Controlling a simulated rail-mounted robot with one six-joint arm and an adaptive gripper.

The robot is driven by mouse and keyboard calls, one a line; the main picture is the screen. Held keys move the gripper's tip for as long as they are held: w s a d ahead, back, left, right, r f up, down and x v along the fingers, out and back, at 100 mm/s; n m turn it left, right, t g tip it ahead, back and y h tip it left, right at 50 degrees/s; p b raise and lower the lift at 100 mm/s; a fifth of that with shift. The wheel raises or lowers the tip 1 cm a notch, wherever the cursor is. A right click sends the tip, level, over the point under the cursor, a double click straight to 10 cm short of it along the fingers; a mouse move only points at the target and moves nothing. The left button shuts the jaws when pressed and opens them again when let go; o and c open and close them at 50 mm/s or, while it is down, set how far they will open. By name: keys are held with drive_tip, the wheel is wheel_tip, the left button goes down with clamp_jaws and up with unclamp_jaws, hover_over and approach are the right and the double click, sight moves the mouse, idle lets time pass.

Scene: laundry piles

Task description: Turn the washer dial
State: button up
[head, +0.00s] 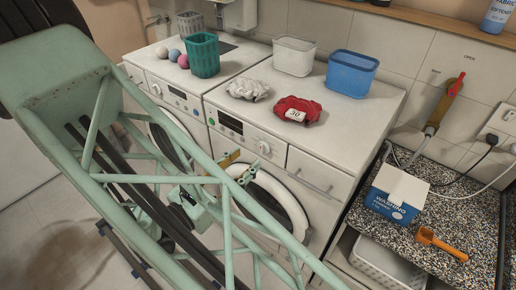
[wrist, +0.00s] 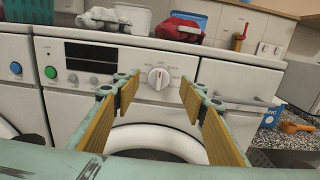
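The washer dial (wrist: 158,78) is a round white knob with a small red mark, on the front panel of the right-hand white washer (wrist: 120,62). It sits right of a dark display and a green button. In the head view the dial (head: 264,147) shows small, just beyond my gripper (head: 240,166). My gripper (wrist: 158,90) is open, with yellow-padded fingers to either side of the dial in the wrist view. Nothing is between the fingers, and they appear short of the dial. The round door (head: 268,203) is below the panel, partly hidden by my arm.
On the machines stand a green basket (head: 204,55), a white tub (head: 294,56), a blue tub (head: 351,73), grey cloth (head: 247,89) and red cloth tagged 30 (head: 297,109). A drawer handle (wrist: 240,101) juts out right of the dial. A washing powder box (head: 397,194) sits on the speckled counter.

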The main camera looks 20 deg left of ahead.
sight(260, 146)
drive_tip(key=shift+x, duration=3.7)
drive_tip(key=shift+c, duration=0.2)
drive_tip(key=c, duration=0.8)
